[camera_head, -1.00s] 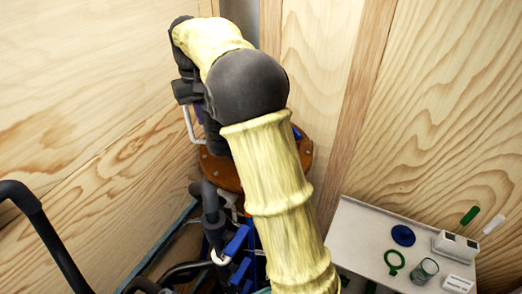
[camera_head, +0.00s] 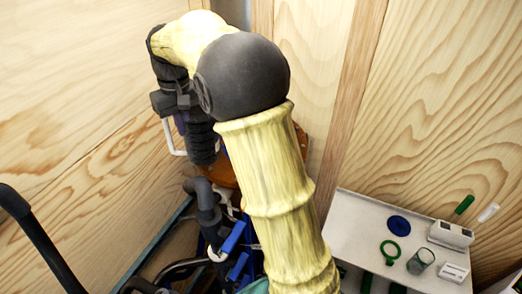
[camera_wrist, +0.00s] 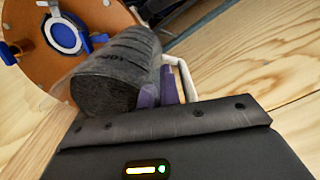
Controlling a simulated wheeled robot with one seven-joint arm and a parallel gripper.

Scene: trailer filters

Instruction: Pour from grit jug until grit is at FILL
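The grit jug (camera_wrist: 120,72) is a dark, ribbed-looking cylinder with a white loop handle (camera_wrist: 186,78). In the head view the jug (camera_head: 203,143) hangs below my wrist, its handle (camera_head: 170,138) on the left. My gripper (camera_wrist: 158,88) has purple fingers at the handle side and appears shut on the jug. The jug is beside or over a round orange-brown flange (camera_wrist: 108,16) with a blue-and-white port (camera_wrist: 62,35). In the head view my arm and the jug cover much of the flange (camera_head: 222,172). The grit level and a FILL mark cannot be made out.
Wooden walls (camera_head: 450,100) close in behind and at the left. A white table (camera_head: 350,215) at the lower right bears a blue disc (camera_head: 399,225), a green ring (camera_head: 390,251), a clear cup (camera_head: 421,261) and white blocks (camera_head: 451,233). Dark pipes (camera_head: 35,235) stand at lower left.

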